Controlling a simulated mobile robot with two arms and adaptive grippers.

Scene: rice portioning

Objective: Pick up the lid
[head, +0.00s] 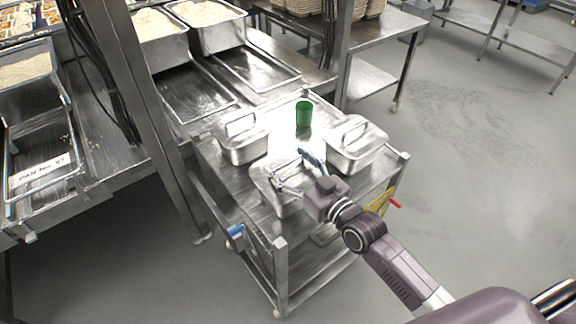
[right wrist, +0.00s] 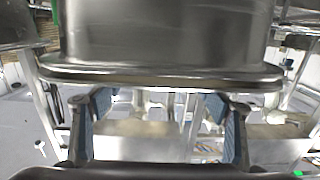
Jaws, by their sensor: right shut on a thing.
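A metal lid (head: 262,175) is at the front of the steel cart, partly hidden by my right gripper (head: 291,170). My right gripper reaches in from the lower right and is shut on the lid, its two blue-padded fingers standing wide apart. In the right wrist view the fingers (right wrist: 160,125) are apart below a wide metal rim and wall (right wrist: 165,74); the contact is hard to see there. Whether the lid is resting or raised I cannot tell. My left gripper is not in view.
Two lidded metal pans, one left (head: 243,149) and one right (head: 351,158), stand close by on the cart (head: 279,243). A green cup (head: 303,114) stands behind. A counter with rice pans (head: 213,39) lies beyond, and a steel post (head: 150,110) rises at left.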

